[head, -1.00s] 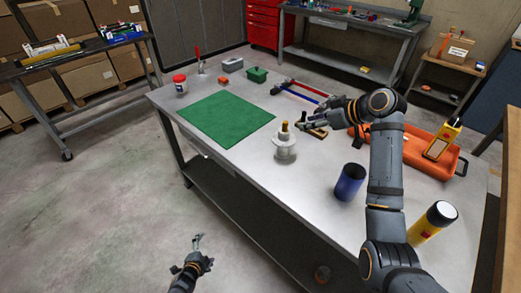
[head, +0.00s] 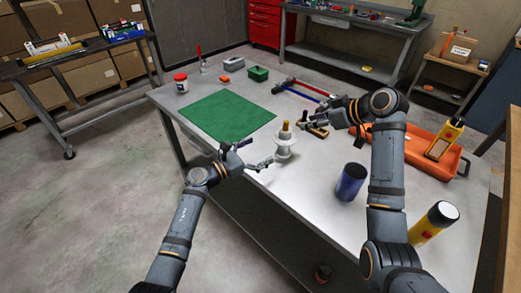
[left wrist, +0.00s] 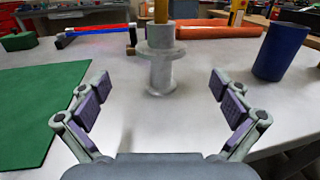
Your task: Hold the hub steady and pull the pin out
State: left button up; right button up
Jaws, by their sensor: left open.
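The pale grey hub (head: 284,147) stands upright on the metal table, with the yellow-brown pin (head: 285,126) sticking up from its top. In the left wrist view the flanged hub (left wrist: 159,72) is centred beyond my open fingers, and the pin (left wrist: 161,11) is cut off by the top edge. My left gripper (head: 254,154) is open and empty, just left of the hub, not touching it. My right gripper (head: 309,127) hangs to the right of the hub, close to pin height and apart from it; its finger gap is unclear.
A green mat (head: 228,116) lies left of the hub. A blue cup (head: 350,183), an orange tray (head: 412,148) and a yellow-and-black cylinder (head: 434,222) stand to the right. Red and blue bars (head: 300,91) lie behind. The table around the hub's base is clear.

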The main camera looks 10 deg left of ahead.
aim_at(284, 138)
pick_arm(q)
jog(key=shift+w+d+r, duration=0.1)
jog(key=shift+w+d, duration=0.05)
jog(key=shift+d, duration=0.1)
jog(key=x, duration=1)
jog(key=shift+f, duration=0.2)
